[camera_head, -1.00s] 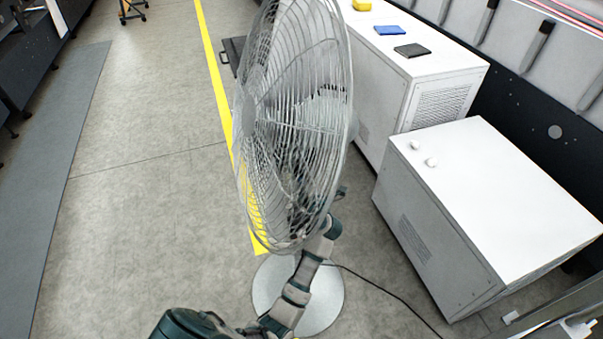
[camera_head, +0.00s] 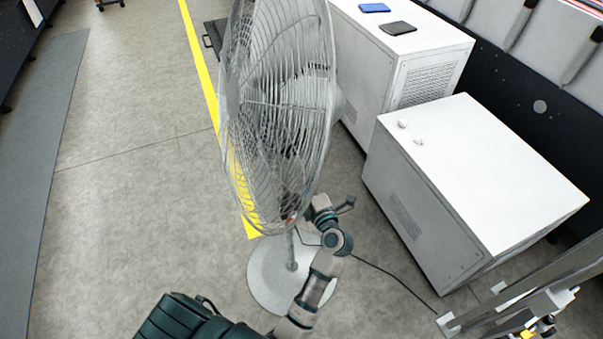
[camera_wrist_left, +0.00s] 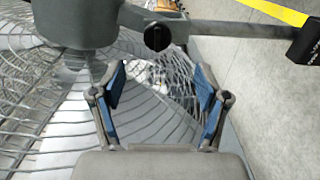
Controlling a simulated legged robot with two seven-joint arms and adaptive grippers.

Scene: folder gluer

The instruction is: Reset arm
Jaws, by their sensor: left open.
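A pedestal fan (camera_head: 270,110) with a round wire cage stands on a pale disc base (camera_head: 262,278) in the middle of the head view. My left arm comes up from the bottom, and my left gripper (camera_head: 330,211) is beside the lower right of the cage, partly overlapped in view. In the left wrist view my left gripper (camera_wrist_left: 160,85) is open, its two blue-padded fingers apart. The fan's wires (camera_wrist_left: 170,75) show behind and between the fingers; whether they touch cannot be told. Nothing is seen held. My right gripper is not in view.
A white cabinet (camera_head: 480,170) stands right of the fan, with another white cabinet (camera_head: 400,50) behind it. A black cable (camera_head: 385,275) runs across the floor to the right. A metal frame (camera_head: 530,290) is at lower right. The floor (camera_head: 130,190) to the left is clear.

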